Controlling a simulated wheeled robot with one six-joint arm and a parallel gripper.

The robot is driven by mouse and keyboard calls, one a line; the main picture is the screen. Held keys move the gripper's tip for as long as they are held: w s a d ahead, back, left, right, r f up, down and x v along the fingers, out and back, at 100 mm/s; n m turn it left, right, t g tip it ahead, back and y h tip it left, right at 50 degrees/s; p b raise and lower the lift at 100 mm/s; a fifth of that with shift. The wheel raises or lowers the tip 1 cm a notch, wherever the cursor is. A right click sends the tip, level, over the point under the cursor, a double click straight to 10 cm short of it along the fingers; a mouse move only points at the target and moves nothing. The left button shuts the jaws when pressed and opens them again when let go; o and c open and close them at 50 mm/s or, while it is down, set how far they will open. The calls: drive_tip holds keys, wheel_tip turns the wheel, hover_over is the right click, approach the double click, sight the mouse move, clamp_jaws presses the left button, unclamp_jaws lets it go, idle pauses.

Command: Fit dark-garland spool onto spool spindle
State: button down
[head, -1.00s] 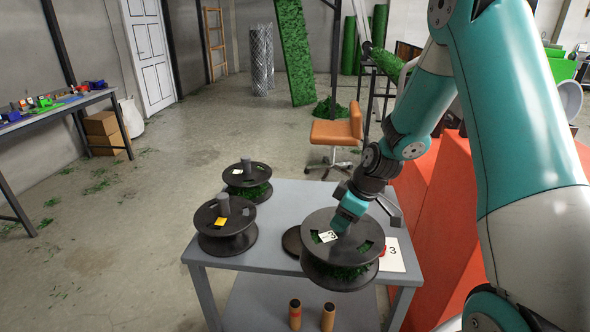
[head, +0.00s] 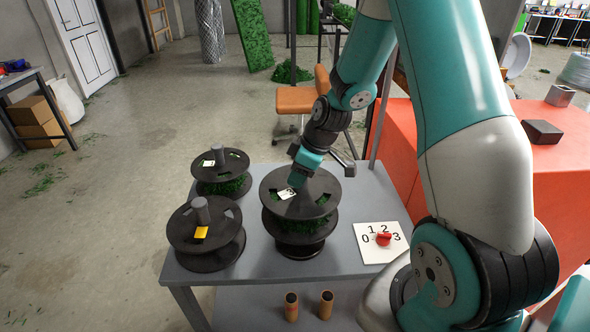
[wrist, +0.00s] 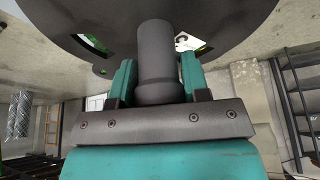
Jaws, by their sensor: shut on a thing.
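The dark-garland spool (head: 301,220) has black flanges, dark green garland and a white label that appears to read 3. It stands upright over the grey table (head: 345,258). My gripper (head: 299,180) is at the top centre of this spool. In the wrist view my gripper's two teal fingers (wrist: 157,72) are shut on the spool's grey central post (wrist: 158,60). The black flange (wrist: 245,18) fills the top of that view. I cannot tell whether the spool is seated or hovers slightly.
Two other spools stand on the table's left: one with a yellow label (head: 206,258) and one with a white label (head: 222,187) behind it. A numbered card with a red knob (head: 383,239) lies at right. Two brown cylinders (head: 291,307) stand below the table's front edge.

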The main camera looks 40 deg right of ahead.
sight(299, 201)
drive_tip(key=shift+f, duration=0.1)
drive_tip(key=shift+f+b, duration=2.45)
drive_tip(key=shift+f, duration=0.35)
drive_tip(key=shift+f+b, duration=1.7)
drive_tip(key=shift+f, duration=0.2)
drive_tip(key=c, duration=0.5)
unclamp_jaws()
drive_tip(key=shift+s, duration=0.1)
drive_tip(key=shift+r, duration=0.1)
drive_tip(key=v, duration=1.7)
drive_tip(key=shift+r, duration=0.2)
